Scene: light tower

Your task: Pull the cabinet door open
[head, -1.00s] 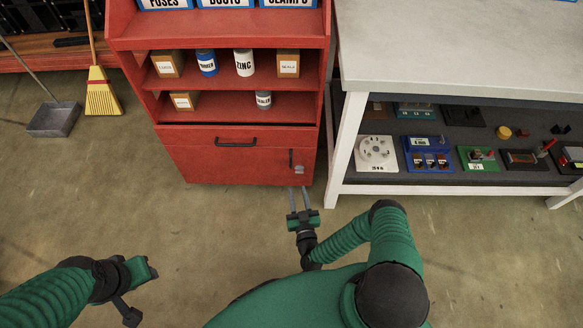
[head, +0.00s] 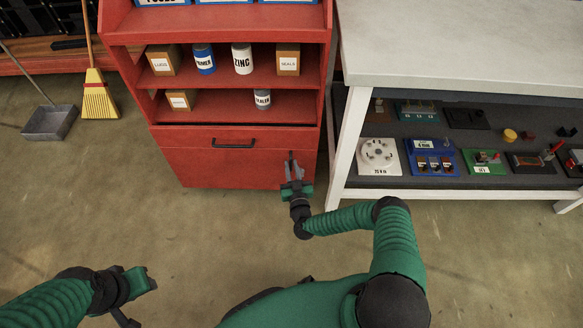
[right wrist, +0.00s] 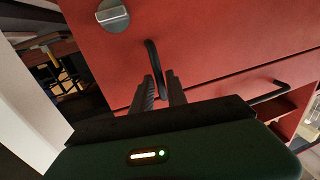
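The red cabinet door (head: 220,168) is the lower front panel of the red cabinet, and it looks shut. Its upright black handle (right wrist: 152,58) is near its right edge, and its upper end also shows in the head view (head: 291,156). My right gripper (head: 293,170) is at the handle. In the right wrist view its two fingers (right wrist: 161,80) are apart, with the lower part of the handle between them. I cannot tell whether either finger touches it. My left gripper (head: 145,279) is low at the left, away from the cabinet, and its fingers are unclear.
A silver lock (right wrist: 112,14) is on the door near the handle. A drawer with a black handle (head: 233,144) is above the door. Shelves above hold boxes and cans. A white-legged workbench (head: 338,150) stands close on the right. The floor (head: 210,230) in front is clear.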

